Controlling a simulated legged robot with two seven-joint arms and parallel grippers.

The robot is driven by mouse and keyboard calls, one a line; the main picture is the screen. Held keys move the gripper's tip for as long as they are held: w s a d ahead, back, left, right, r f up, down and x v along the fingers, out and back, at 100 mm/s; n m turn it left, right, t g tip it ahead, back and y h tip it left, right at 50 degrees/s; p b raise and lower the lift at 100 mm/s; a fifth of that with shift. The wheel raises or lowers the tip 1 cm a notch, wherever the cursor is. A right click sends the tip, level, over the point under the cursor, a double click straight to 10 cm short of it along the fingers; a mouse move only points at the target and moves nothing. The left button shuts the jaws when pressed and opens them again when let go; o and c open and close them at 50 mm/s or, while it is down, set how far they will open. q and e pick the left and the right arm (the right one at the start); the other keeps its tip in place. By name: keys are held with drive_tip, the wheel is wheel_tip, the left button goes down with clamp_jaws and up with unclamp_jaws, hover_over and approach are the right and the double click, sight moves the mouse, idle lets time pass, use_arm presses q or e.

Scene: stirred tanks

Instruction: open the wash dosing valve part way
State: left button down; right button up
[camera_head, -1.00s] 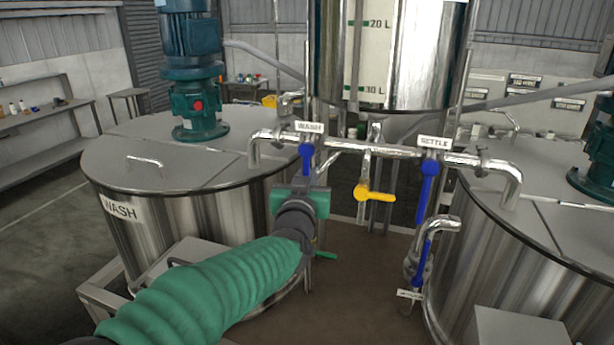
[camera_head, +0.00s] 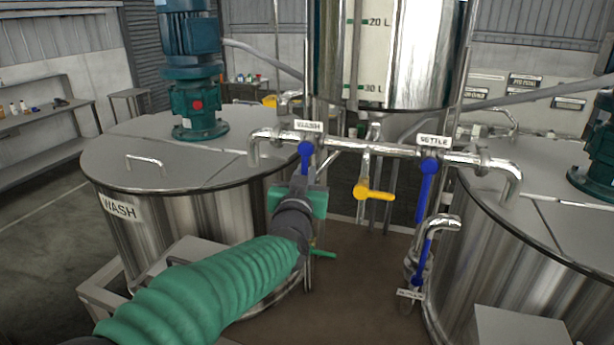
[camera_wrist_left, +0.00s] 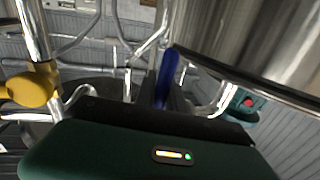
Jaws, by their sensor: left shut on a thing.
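The wash dosing valve has a blue lever (camera_head: 306,158) under the WASH label (camera_head: 308,126) on the steel pipe. The lever hangs down, its lower end leaning slightly left. My left gripper (camera_head: 301,181) is shut on the lower part of this lever, coming from the front left. In the left wrist view the blue lever (camera_wrist_left: 168,75) stands between the dark fingers (camera_wrist_left: 166,97); its gripped end is hidden. My right gripper is in neither view.
The wash tank (camera_head: 180,215) stands at left, another tank (camera_head: 520,250) at right.

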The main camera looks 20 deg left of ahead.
use_arm(q)
drive_tip(key=a+m+b, duration=0.1)
drive_tip(key=m, duration=0.1)
drive_tip(key=a+r+m+b, duration=0.1)
drive_tip(key=m, duration=0.1)
drive_tip(key=a+m+t+b, duration=0.1)
drive_tip(key=m+b, duration=0.1)
drive_tip(key=shift+a+r+m, duration=0.15)
drive_tip(key=shift+a+m, duration=0.2)
drive_tip(key=shift+m, duration=0.05)
drive_tip(key=shift+r, duration=0.1)
idle(0.3)
drive_tip(key=c, duration=1.7)
unclamp_jaws()
drive_tip(key=shift+w, duration=0.1)
drive_tip(key=shift+o, duration=1.2)
drive_tip(key=shift+w, duration=0.15)
drive_tip(key=shift+o, duration=0.3)
drive_tip(key=shift+w+a, duration=0.1)
drive_tip(key=shift+w, duration=0.1)
